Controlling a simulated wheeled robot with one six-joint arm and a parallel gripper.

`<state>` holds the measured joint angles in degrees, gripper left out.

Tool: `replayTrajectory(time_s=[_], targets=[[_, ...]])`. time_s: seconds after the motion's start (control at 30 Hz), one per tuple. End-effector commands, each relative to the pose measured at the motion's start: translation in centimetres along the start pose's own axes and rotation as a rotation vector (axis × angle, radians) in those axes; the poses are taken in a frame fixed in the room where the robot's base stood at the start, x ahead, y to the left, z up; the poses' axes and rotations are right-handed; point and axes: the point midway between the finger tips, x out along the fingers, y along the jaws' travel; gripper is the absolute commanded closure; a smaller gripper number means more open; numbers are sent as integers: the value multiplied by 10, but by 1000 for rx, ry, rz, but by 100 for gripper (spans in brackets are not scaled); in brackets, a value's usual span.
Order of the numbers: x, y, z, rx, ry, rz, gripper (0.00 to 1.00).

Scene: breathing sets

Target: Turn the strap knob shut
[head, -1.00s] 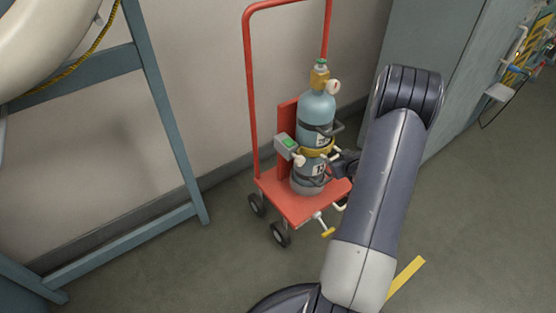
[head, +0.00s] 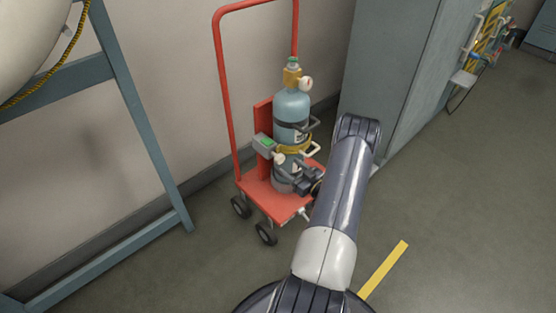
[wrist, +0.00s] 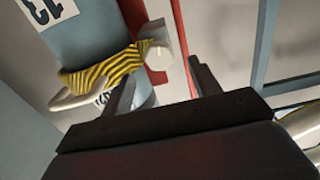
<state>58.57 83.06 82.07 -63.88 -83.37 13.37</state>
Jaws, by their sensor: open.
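The blue-grey gas cylinder (head: 292,107) stands upright on the red cart (head: 258,186). A yellow-and-black striped strap (wrist: 105,68) goes around it. The pale strap knob (wrist: 163,58) is beside the strap's end; it also shows in the head view (head: 279,158) at the cylinder's left front, below a grey box (head: 263,141) with a green face. My gripper (head: 297,181) is in front of the cylinder's lower part, just below the knob. In the wrist view my gripper (wrist: 164,88) is open and empty, with the knob ahead between the finger directions, apart from both fingers.
Pale handles (head: 310,150) stick out at the cylinder's right. A tall grey cabinet (head: 390,70) stands to the right, and a blue frame (head: 135,110) to the left. Open floor with a yellow stripe (head: 384,270) lies at the lower right.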

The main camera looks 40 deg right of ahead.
Motion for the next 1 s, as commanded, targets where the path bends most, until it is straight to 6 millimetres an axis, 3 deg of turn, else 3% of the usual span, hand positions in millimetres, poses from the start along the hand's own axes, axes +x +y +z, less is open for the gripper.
replayTrajectory(time_s=[0.2, 0.4, 0.77, 1.0], targets=[[42, -1, 1, -3, 1, -3, 41], [64, -1, 0, -2, -1, -1, 41], [68, 0, 0, -1, 0, 1, 41], [68, 0, 0, -1, -1, 1, 61]])
